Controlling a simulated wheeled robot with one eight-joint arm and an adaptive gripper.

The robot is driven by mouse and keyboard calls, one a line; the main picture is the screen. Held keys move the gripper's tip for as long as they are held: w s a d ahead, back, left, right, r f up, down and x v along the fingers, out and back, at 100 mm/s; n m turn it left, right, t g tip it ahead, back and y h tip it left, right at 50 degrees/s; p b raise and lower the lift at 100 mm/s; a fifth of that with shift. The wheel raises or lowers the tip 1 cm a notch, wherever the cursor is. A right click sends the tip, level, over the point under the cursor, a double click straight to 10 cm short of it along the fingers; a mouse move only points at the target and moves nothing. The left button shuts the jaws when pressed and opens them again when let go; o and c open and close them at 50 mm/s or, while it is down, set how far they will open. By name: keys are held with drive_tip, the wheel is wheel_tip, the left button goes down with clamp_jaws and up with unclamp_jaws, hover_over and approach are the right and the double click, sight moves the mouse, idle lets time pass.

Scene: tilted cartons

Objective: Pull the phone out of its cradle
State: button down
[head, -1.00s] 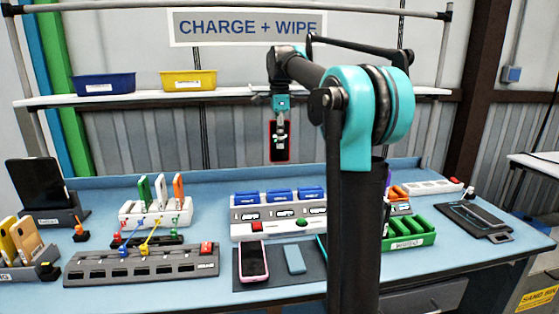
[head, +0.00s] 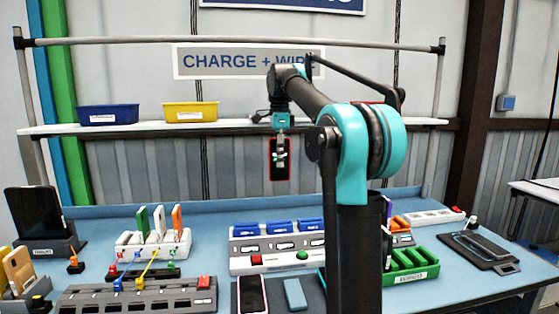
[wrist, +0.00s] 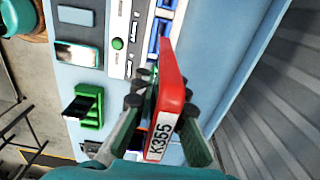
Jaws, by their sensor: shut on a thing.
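My gripper (head: 281,157) is shut on a phone with a red edge (head: 272,172) and a dark screen. The phone hangs upright in the air, clear of the bench, against the grey corrugated wall. In the wrist view, my gripper (wrist: 160,105) has its fingers on both sides of the phone, whose red side (wrist: 172,82) carries a white label reading K355. A grey charging unit with blue slots (head: 277,245) stands on the bench below. I cannot tell which holder is this phone's cradle.
A white rack of coloured phones (head: 150,246), a grey slotted strip (head: 140,297) and a black stand with a dark device (head: 40,225) are left. A green rack (head: 410,265) is right. Another phone (head: 251,293) lies in front. A shelf with bins (head: 190,112) is behind.

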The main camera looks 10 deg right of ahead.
drive_tip(key=shift+r, duration=0.6)
idle(0.3)
drive_tip(key=shift+r, duration=3.75)
